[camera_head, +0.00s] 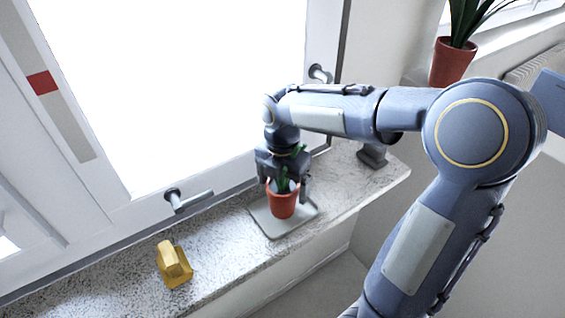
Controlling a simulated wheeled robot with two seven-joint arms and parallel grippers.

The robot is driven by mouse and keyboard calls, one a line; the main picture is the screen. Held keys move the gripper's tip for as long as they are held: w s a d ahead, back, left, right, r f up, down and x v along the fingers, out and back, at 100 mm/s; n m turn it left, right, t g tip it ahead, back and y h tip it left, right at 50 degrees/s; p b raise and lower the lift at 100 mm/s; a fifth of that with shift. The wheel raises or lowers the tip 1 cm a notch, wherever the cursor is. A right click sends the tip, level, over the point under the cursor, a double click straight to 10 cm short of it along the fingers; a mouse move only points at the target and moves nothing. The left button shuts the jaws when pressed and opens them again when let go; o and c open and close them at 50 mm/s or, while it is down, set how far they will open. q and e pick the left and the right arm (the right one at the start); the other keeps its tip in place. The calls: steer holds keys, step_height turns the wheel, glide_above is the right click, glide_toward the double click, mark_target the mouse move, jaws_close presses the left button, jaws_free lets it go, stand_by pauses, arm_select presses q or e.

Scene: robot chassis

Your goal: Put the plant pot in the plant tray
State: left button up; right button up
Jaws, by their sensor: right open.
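A small terracotta plant pot (283,205) with a green plant stands upright on a flat grey plant tray (304,219) on the windowsill. My right gripper (284,186) points down over the pot. Its fingers are open, one on each side of the plant and the pot's rim. Whether they touch the pot is hard to tell. The gripper body hides part of the leaves. My left gripper is not in view.
A yellow object (174,264) stands on the speckled sill (222,248) left of the tray. Window handles (187,201) stick out behind. A larger potted plant (453,60) stands at the upper right, behind my right arm. The sill between the yellow object and tray is clear.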

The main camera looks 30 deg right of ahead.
step_height(320, 180, up, 9)
steer(key=shift+r, duration=0.15)
steer(key=shift+s+r, duration=0.2)
steer(key=s+a+f+m+t+y, duration=0.2)
steer(key=s+f+m, duration=0.2)
steer(key=s+m, duration=0.4)
steer(key=s+a+f+m+t+y, duration=0.1)
steer(key=s+m, duration=0.7)
steer(key=m, duration=0.9)
steer(key=shift+s+a+f+t+y, duration=0.35)
steer(key=shift+a+f+t, duration=0.2)
steer(key=shift+f+t, duration=0.8)
